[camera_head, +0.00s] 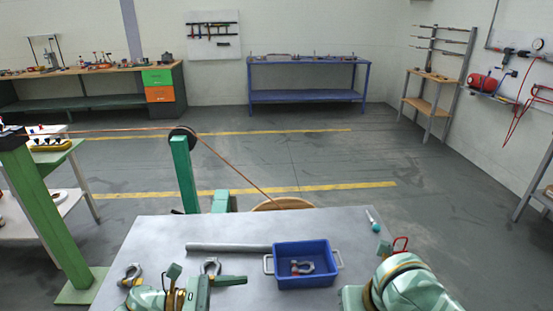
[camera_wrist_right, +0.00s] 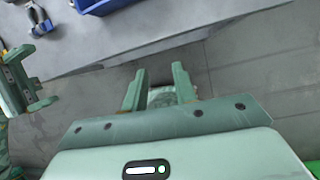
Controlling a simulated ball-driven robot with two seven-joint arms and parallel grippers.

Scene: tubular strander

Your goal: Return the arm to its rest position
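My right arm comes in at the lower right of the head view, bent back over the table's front right corner; its fingertips are hidden there. In the right wrist view my right gripper (camera_wrist_right: 160,86) is open and empty, its two green fingers apart over the floor beyond the table edge. My left gripper (camera_head: 229,281) is low over the table's front left in the head view, beside a shackle (camera_head: 211,266). In the right wrist view the left gripper (camera_wrist_right: 32,82) shows its fingers spread with nothing between them.
The grey table (camera_head: 160,240) holds a blue bin (camera_head: 306,279) with a shackle inside, a grey bar (camera_head: 228,247), another shackle (camera_head: 131,274) and a small tool (camera_head: 372,220) near the right edge. A green post (camera_head: 184,173) with a cable pulley stands behind. Floor to the right is clear.

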